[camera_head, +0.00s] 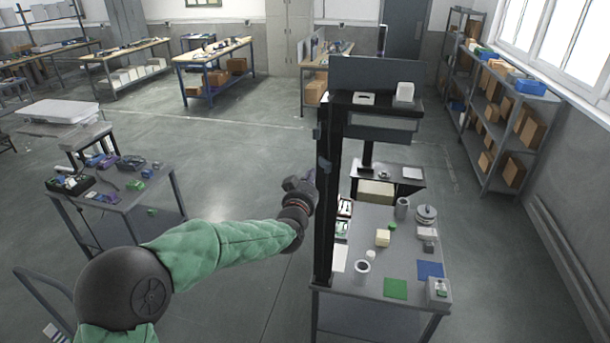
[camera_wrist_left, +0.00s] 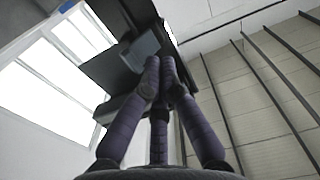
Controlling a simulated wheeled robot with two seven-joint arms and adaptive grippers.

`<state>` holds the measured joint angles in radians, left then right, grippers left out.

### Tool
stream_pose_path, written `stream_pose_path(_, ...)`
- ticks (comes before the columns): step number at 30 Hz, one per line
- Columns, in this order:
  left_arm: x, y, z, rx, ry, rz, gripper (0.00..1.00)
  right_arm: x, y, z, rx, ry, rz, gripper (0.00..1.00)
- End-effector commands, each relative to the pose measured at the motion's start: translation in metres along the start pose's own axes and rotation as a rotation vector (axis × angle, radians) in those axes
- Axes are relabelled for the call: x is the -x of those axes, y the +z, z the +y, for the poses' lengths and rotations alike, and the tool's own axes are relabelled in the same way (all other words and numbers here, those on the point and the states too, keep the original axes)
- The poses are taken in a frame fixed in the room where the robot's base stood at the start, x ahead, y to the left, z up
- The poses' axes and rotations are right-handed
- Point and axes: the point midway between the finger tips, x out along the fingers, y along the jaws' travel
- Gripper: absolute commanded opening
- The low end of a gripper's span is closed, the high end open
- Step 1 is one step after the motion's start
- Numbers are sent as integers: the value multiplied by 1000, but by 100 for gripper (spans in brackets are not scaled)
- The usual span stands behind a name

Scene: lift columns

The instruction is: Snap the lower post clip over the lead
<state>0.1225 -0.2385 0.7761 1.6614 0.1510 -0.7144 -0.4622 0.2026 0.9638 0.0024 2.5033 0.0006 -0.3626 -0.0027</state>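The tall black post (camera_head: 326,215) stands at the table's left edge in the head view. Two small blue-grey clips show on its left side: an upper one (camera_head: 316,133) and a lower one (camera_head: 323,166). I cannot make out the lead. My left gripper (camera_head: 308,180) is just left of the post, slightly below the lower clip; I cannot tell whether it touches. In the left wrist view my left gripper's purple fingers (camera_wrist_left: 161,62) come together at the tips, with nothing visible between them. A grey-blue block (camera_wrist_left: 142,49) shows behind them. My right gripper is not in view.
The grey table (camera_head: 365,300) right of the post holds a white cup (camera_head: 362,270), a green mat (camera_head: 396,289), a blue mat (camera_head: 430,269) and small parts. A dark shelf (camera_head: 375,103) tops the post. Open floor (camera_head: 240,180) lies left of the post.

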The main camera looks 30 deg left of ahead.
Motion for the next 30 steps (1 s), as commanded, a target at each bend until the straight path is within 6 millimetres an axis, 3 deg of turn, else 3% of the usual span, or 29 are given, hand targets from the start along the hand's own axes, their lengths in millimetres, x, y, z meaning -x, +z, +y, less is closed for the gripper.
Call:
stream_pose_path(18,0,-1,32,0,1,0,0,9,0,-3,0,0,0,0)
stream_pose_path(30,0,0,35,-1,0,0,0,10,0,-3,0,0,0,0)
